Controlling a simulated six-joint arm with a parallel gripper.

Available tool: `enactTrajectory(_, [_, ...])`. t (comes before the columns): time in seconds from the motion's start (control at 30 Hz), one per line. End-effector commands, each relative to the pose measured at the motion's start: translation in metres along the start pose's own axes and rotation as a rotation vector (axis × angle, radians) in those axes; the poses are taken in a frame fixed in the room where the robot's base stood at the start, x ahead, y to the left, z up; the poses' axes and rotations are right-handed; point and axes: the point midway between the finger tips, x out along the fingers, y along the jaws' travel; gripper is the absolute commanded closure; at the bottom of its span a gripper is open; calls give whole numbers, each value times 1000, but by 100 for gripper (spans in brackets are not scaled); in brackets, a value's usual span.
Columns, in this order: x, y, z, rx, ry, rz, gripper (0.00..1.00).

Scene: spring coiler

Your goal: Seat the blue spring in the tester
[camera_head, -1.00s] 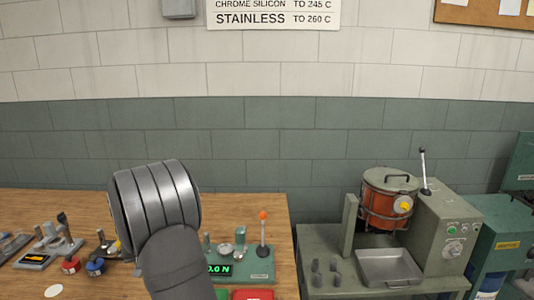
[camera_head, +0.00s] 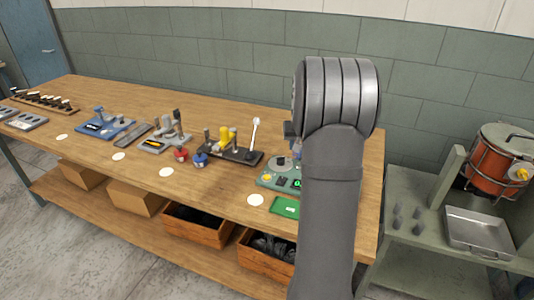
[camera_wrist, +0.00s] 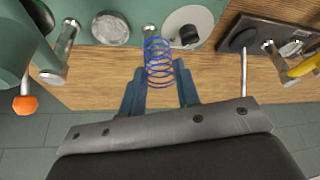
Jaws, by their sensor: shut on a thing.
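The blue spring (camera_wrist: 158,62) stands out between the two blue fingers of my gripper (camera_wrist: 160,82) in the wrist view, and the fingers are shut on it. The green tester (camera_wrist: 130,8) lies at the top of that view, with a round metal disc (camera_wrist: 110,30), a short metal pin (camera_wrist: 148,32) and a pale round dial (camera_wrist: 190,28). The spring appears close to the pin; I cannot tell whether they touch. In the head view the tester (camera_head: 268,180) is partly hidden behind my arm, which also hides most of the gripper and the spring.
An orange-tipped lever (camera_wrist: 25,105) is at the left of the wrist view. A black-based device with a yellow part (camera_head: 224,137) stands left of the tester. A green tray (camera_head: 285,207) lies before it. Red (camera_head: 181,155) and blue (camera_head: 200,160) items sit farther left.

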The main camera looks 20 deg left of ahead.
Motion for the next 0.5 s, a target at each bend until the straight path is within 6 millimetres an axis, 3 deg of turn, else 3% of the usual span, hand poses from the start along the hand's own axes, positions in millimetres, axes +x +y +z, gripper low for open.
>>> enactTrajectory(0.03, [-6, 20, -2, 13, 3, 5, 83])
enactTrajectory(0.2, [-14, 65, -2, 0, 3, -2, 83])
enactTrajectory(0.5, [6, 75, -4, -92, 8, -41, 83])
